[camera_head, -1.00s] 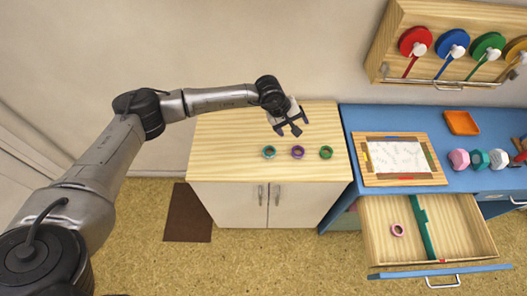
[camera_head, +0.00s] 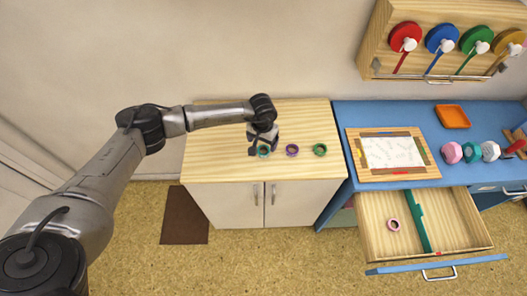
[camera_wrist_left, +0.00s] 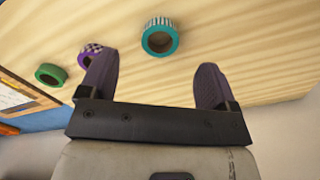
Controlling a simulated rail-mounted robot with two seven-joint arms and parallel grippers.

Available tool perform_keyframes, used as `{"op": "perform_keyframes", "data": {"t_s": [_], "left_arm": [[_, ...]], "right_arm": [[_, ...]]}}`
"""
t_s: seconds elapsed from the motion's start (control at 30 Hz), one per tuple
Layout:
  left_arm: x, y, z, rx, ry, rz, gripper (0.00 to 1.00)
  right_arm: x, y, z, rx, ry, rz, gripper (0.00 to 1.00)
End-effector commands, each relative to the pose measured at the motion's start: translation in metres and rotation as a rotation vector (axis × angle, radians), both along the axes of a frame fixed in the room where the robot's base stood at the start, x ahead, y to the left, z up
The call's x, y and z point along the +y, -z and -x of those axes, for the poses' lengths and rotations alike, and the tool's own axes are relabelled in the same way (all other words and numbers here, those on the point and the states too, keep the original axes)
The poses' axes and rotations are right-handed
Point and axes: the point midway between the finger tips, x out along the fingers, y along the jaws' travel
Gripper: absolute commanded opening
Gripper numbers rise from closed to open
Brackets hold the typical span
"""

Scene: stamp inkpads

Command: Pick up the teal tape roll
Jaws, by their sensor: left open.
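The teal tape roll (camera_head: 264,152) lies on the light wood cabinet top, leftmost in a row of three, partly hidden by my gripper in the head view. In the left wrist view the teal tape roll (camera_wrist_left: 160,53) shows its ring and a striped side, just beyond and between the fingertips. My left gripper (camera_head: 263,146) is above it, pointing down. In the wrist view the left gripper (camera_wrist_left: 155,70) has its two fingers wide apart with nothing between them. My right gripper is not in view.
A purple roll (camera_head: 292,150) and a green roll (camera_head: 320,150) lie to the right of the teal one. The blue desk (camera_head: 340,125) stands right of the cabinet, with an open drawer (camera_head: 475,232) holding a pink roll (camera_head: 393,225). The back of the cabinet top is clear.

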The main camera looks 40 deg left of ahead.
Motion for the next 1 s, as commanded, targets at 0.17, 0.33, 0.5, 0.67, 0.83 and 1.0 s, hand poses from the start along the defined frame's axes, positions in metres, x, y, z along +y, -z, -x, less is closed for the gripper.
{"op": "perform_keyframes", "data": {"t_s": [0.17, 0.33, 0.5, 0.67, 0.83, 1.0], "left_arm": [[0.0, 0.013, 0.0, 0.0, -0.001, -0.001, 0.83], [0.0, 0.022, 0.0, 0.001, -0.001, -0.001, 0.83], [0.002, 0.045, 0.0, 0.003, -0.003, 0.0, 0.83], [0.002, 0.061, 0.0, 0.0, -0.002, -0.001, 0.83], [0.002, 0.067, 0.0, -0.001, -0.002, 0.0, 0.83], [0.002, 0.067, 0.0, -0.001, -0.002, 0.0, 0.83]], "right_arm": [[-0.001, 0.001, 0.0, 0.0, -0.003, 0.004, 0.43], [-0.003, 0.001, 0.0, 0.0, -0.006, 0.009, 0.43], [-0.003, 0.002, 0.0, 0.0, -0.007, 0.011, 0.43], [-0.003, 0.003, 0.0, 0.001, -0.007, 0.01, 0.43], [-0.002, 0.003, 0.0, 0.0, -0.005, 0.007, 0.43], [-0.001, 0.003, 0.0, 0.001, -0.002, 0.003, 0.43]]}}
